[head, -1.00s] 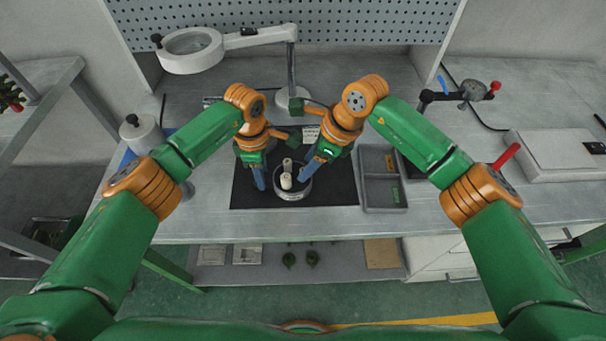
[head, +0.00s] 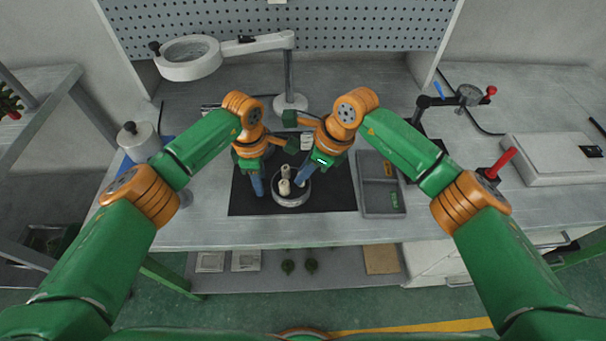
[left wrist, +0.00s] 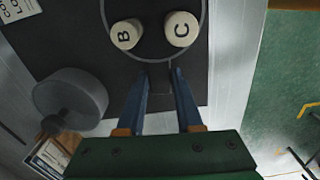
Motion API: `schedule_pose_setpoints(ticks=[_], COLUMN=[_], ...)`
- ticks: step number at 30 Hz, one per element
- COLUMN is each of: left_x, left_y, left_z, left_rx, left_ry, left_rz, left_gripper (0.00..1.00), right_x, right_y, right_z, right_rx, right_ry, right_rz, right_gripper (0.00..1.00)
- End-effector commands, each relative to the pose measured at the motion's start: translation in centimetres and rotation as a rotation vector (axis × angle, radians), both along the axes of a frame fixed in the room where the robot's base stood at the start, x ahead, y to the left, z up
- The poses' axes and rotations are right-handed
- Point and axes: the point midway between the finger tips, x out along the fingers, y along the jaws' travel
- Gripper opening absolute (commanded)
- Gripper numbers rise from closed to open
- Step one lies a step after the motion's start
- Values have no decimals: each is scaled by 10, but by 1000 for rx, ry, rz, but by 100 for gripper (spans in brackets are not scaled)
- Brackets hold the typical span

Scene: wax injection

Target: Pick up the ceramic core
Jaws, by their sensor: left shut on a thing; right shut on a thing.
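Two pale cylindrical ceramic cores stand in a round grey dish (head: 291,201) on the black mat. The left wrist view shows their tops, marked B (left wrist: 126,34) and C (left wrist: 180,29). In the head view one core (head: 284,187) is nearer and the other (head: 287,171) is behind it. My left gripper (head: 259,188) is at the dish's left side, its blue fingers (left wrist: 158,72) at the rim, apart from both cores. It is shut on what seems to be the dish; the contact is unclear. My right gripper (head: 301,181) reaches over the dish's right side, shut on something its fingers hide.
A grey divided tray (head: 381,203) lies right of the black mat (head: 245,205). A magnifier lamp (head: 190,58) stands behind. A white canister (head: 140,140) is at the left, a white box (head: 555,160) at the right. The bench front is clear.

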Motion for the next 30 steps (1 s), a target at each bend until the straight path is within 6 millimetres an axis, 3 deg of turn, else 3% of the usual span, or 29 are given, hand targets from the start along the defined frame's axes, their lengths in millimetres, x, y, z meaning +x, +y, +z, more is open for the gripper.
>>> schedule_pose_setpoints(ticks=[6, 14, 21, 25, 30], left_x=[0, 0, 0, 0, 0], left_y=[0, 0, 0, 0, 0], left_z=[0, 0, 0, 0, 0], left_rx=[0, 0, 0, -1, -1], left_ry=[-1, -1, -1, -1, -1], left_rz=[1, 0, 0, 0, 0], left_gripper=[0, 0, 0, 0, 0], right_x=[0, -15, -34, -40, -44], right_y=[-4, -65, -138, -163, -174], right_z=[30, 28, 28, 28, 28], right_rx=[-1, -5, -4, -3, -1], right_ry=[-2, 1, 1, 2, 1], right_rz=[-1, -4, -6, -4, 0], right_gripper=[0, 0, 0, 0, 0])
